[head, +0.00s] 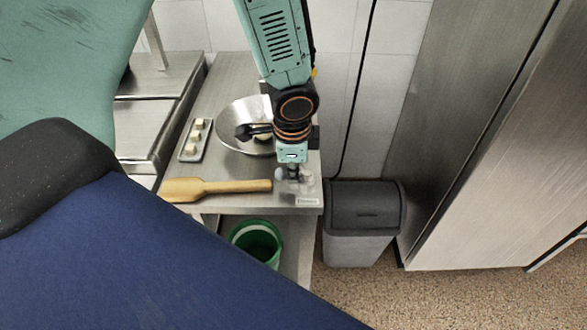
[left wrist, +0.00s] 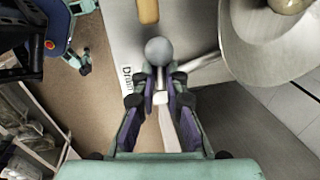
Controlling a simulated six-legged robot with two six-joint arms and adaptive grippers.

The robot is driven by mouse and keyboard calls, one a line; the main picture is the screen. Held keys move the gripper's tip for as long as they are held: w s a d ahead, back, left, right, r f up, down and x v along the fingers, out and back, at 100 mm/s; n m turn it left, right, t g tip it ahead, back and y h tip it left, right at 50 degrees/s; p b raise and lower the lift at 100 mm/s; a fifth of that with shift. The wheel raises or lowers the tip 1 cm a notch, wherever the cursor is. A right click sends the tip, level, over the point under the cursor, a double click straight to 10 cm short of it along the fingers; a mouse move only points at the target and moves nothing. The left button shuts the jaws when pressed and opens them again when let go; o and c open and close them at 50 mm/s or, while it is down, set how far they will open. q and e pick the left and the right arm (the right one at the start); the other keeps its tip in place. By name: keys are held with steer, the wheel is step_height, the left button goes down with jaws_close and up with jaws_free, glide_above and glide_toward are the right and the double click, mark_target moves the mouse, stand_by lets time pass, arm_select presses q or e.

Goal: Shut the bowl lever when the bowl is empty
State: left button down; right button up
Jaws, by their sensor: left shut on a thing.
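The metal bowl (head: 232,118) stands on the steel table, partly hidden behind my left arm. It also shows at the upper right of the left wrist view (left wrist: 262,60). A pale tan lump (left wrist: 290,4) shows in the bowl, cut off by the frame edge. The lever has a grey ball knob (left wrist: 158,50) and a metal rod running towards the bowl. My left gripper (head: 294,178) is at the table's front right corner. In the left wrist view its fingers (left wrist: 160,85) are shut on the lever just below the knob. My right gripper is not in view.
A small tray (head: 186,151) with pale cubes lies left of the bowl. A wooden paddle (head: 215,188) lies along the table front. A green bucket (head: 246,232) stands below the table. A grey lidded bin (head: 365,215) stands to the right, beside tall steel cabinets (head: 480,150).

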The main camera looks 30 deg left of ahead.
arm_select(q)
steer(key=shift+s, duration=0.15)
steer(key=c, duration=1.4)
jaws_free()
steer(key=shift+a+f, duration=0.1)
steer(key=shift+a, duration=0.05)
steer(key=shift+r, duration=0.2)
steer(key=shift+r, duration=0.2)
step_height(320, 180, up, 11)
steer(key=s+d, duration=0.1)
steer(key=s, duration=0.1)
steer(key=shift+d, duration=0.15)
steer(key=shift+w, duration=0.1)
